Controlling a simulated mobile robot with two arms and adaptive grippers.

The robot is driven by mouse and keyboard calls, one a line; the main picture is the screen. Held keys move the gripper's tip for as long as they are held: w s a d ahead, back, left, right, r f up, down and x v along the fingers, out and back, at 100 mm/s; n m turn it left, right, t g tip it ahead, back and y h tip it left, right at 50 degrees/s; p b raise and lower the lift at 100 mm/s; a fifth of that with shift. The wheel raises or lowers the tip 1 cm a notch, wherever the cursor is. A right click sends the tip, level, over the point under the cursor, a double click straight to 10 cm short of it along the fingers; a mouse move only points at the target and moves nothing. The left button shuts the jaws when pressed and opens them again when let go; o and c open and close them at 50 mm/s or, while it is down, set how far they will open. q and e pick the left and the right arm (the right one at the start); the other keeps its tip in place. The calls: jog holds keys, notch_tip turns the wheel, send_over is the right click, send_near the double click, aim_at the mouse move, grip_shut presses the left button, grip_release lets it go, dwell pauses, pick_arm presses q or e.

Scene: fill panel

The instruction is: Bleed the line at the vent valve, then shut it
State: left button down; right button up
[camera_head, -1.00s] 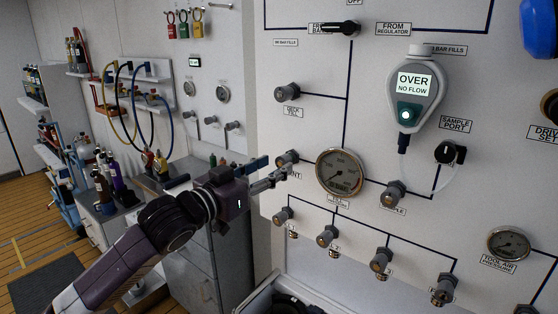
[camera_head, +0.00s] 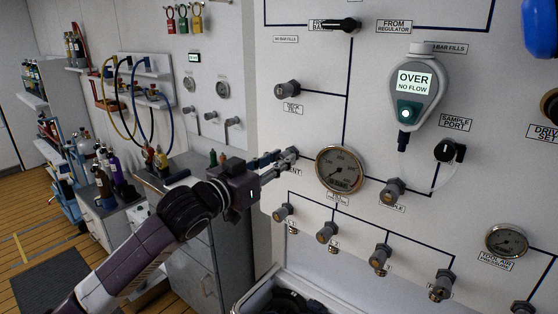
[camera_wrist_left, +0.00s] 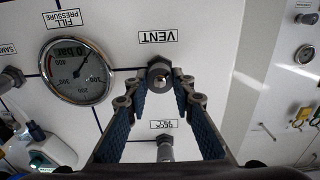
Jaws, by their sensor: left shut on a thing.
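The vent valve (camera_wrist_left: 159,74) is a grey knob on the white panel, just below the "VENT" label (camera_wrist_left: 158,36) in the left wrist view. My left gripper (camera_head: 288,156) reaches it from the left in the head view. Its two blue-padded fingers (camera_wrist_left: 160,88) sit on either side of the knob and are shut on it. In the head view the fingers hide most of the valve. The fill pressure gauge (camera_head: 340,169) is right of the valve; in the left wrist view its display reads 0 bar (camera_wrist_left: 77,72). My right gripper is not in view.
Other panel valves sit close by, including the deck fill valve (camera_head: 287,89) above and a row of valves (camera_head: 327,232) below. An analyser (camera_head: 417,89) reads "OVER NO FLOW". An open case (camera_head: 285,290) lies below the panel.

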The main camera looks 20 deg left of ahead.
pick_arm(q)
jog(key=shift+r+m+p, duration=0.1)
jog(key=shift+m+p, duration=0.65)
jog(key=shift+m, duration=0.25)
jog(key=shift+d+f+m+p, duration=0.15)
jog(key=shift+m+p, duration=1.75)
jog(key=shift+m, duration=2.25)
jog(key=shift+a+f+m+p, duration=0.15)
jog(key=shift+m+p, duration=1.7)
jog(key=shift+m, duration=2.25)
jog(key=shift+d+f+m+p, duration=0.15)
jog(key=shift+m+p, duration=1.75)
jog(key=shift+m, duration=2.25)
jog(key=c, duration=1.6)
grip_release()
